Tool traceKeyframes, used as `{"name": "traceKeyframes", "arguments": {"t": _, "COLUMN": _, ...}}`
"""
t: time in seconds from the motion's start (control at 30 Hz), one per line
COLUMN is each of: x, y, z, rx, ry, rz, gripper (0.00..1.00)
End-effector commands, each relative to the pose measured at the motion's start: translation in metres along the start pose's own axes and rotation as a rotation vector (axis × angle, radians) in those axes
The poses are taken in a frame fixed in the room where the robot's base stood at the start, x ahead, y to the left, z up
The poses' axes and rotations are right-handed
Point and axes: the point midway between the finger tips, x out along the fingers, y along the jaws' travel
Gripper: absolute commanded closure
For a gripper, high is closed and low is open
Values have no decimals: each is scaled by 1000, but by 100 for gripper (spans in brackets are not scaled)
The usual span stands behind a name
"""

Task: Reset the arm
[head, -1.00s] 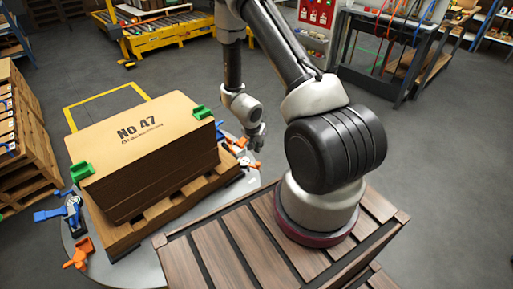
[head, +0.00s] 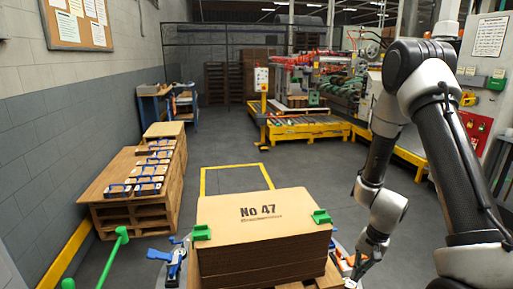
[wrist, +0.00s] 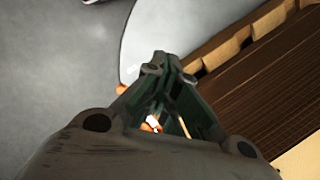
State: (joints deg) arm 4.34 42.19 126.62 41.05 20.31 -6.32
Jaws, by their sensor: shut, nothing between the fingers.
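My arm rises at the right of the head view and bends down at the elbow. My gripper (head: 369,262) hangs low, fingers down, just right of a stack of brown cardboard sheets (head: 262,262) marked No 47. In the wrist view my gripper (wrist: 162,66) has its fingertips together with nothing between them. The side of the stack (wrist: 262,100) lies to the right of the fingers there, apart from them. Orange and white clamp parts (wrist: 152,124) show partly behind the fingers.
Green corner pieces (head: 202,232) sit on the stack's top edges. A blue clamp (head: 172,258) stands at its left. A yellow-framed conveyor (head: 305,130) stands behind. The floor between is clear, with a yellow outline (head: 236,168).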

Motion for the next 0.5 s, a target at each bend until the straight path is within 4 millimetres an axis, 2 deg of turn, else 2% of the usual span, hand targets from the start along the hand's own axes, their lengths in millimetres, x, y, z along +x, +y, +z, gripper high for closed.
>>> {"name": "traceKeyframes", "arguments": {"t": 0.03, "x": -23, "y": -4, "z": 8, "rx": -46, "ry": -16, "rz": -9, "gripper": 100}}
{"name": "traceKeyframes", "arguments": {"t": 0.2, "x": -105, "y": -2, "z": 46, "rx": -222, "ry": -72, "rz": 1, "gripper": 100}}
{"name": "traceKeyframes", "arguments": {"t": 0.4, "x": -197, "y": 21, "z": 89, "rx": -409, "ry": -56, "rz": 64, "gripper": 100}}
{"name": "traceKeyframes", "arguments": {"t": 0.5, "x": -236, "y": 37, "z": 108, "rx": -484, "ry": -15, "rz": 102, "gripper": 100}}
